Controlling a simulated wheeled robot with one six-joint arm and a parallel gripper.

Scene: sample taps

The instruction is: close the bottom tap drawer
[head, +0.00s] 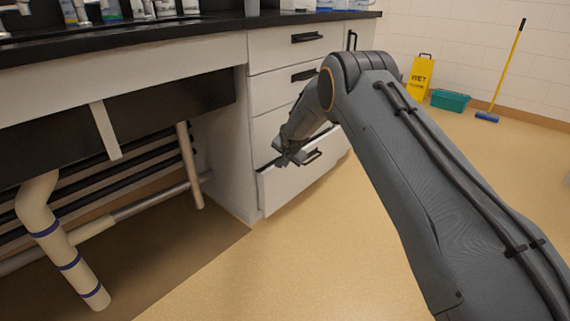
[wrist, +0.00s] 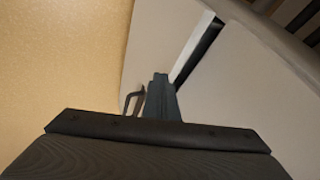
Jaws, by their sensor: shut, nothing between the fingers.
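The bottom drawer (head: 283,193) is the lowest white front in the cabinet under the black counter, and it stands slightly out from the cabinet. Its dark bar handle (head: 312,157) is partly beside my gripper. My gripper (head: 282,161) is shut and empty, at the upper left part of this drawer front. In the wrist view the closed fingertips (wrist: 160,77) lie over the drawer front (wrist: 150,45), with the handle (wrist: 132,100) just left of them. A pale drawer edge (wrist: 194,48) and a dark gap (wrist: 208,45) show to the right. Whether the fingertips touch the front is unclear.
Upper drawers (head: 285,45) look shut. Pale pipes (head: 60,240) run under the sink counter on the left. A yellow wet-floor sign (head: 421,78), a teal bin (head: 450,100) and a broom (head: 507,70) stand by the far wall. The floor (head: 290,270) before the drawer is clear.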

